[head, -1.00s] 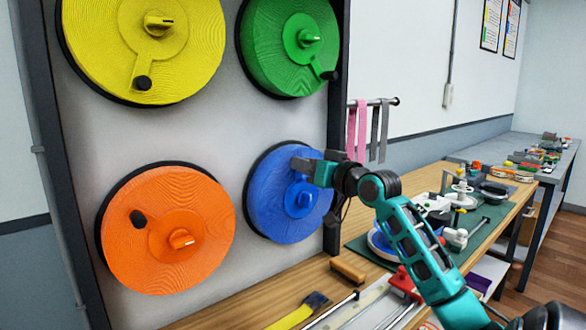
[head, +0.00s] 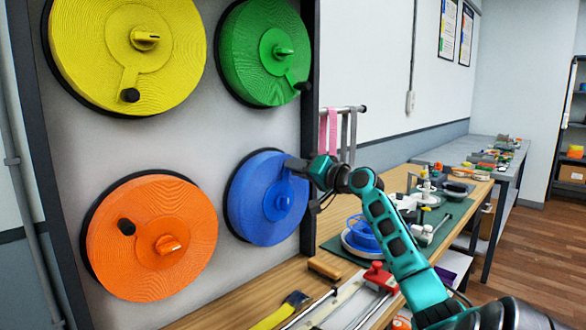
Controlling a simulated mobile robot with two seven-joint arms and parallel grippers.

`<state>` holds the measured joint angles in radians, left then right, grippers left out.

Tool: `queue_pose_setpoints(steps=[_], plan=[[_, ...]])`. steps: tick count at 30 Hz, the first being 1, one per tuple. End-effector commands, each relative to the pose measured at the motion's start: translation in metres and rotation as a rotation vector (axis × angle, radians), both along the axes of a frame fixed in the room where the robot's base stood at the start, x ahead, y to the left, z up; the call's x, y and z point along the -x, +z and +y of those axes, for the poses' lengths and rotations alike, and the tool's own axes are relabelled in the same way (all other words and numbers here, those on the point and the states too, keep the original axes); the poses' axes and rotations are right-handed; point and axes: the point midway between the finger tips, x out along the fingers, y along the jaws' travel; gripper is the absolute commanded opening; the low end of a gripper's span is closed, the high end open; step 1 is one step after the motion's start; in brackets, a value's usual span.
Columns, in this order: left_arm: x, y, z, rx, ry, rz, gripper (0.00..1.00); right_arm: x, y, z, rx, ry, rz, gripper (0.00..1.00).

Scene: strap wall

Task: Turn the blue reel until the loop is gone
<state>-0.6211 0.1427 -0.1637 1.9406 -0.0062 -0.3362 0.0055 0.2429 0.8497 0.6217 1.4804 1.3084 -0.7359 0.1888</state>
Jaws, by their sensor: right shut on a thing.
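The blue reel (head: 252,212) hangs at the lower right of the upright panel. Its face carries a lighter blue hub with a knob (head: 283,202). My right gripper (head: 296,166) is at the upper right of the reel face, shut on the reel's crank handle, which the fingers mostly hide. No loose loop of strap shows around the reel from here, though the arm covers part of its right side. My left gripper is not in view.
Yellow (head: 80,60), green (head: 245,70) and orange (head: 185,215) reels share the panel. Straps (head: 332,130) hang from a rod right of it. The workbench below holds a wooden-handled brush (head: 323,269), a yellow-handled tool (head: 280,312) and a blue spool (head: 362,232).

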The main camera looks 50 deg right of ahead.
Motion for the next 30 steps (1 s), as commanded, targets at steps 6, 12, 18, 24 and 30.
queue_pose_setpoints(steps=[6,12,18,24,30], plan=[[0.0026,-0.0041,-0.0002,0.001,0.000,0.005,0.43,0.0006,-0.0038,-0.0057,0.007,-0.001,0.001,0.00],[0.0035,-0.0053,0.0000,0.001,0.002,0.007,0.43,0.0009,-0.0056,-0.0080,0.009,-0.003,0.002,0.00],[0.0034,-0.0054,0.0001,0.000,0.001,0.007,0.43,0.0009,-0.0063,-0.0084,0.010,-0.003,0.004,0.00],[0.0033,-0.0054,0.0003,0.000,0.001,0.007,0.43,0.0008,-0.0068,-0.0084,0.011,-0.004,0.005,0.00],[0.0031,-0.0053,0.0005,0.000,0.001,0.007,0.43,0.0008,-0.0063,-0.0080,0.010,-0.002,0.005,0.41]])
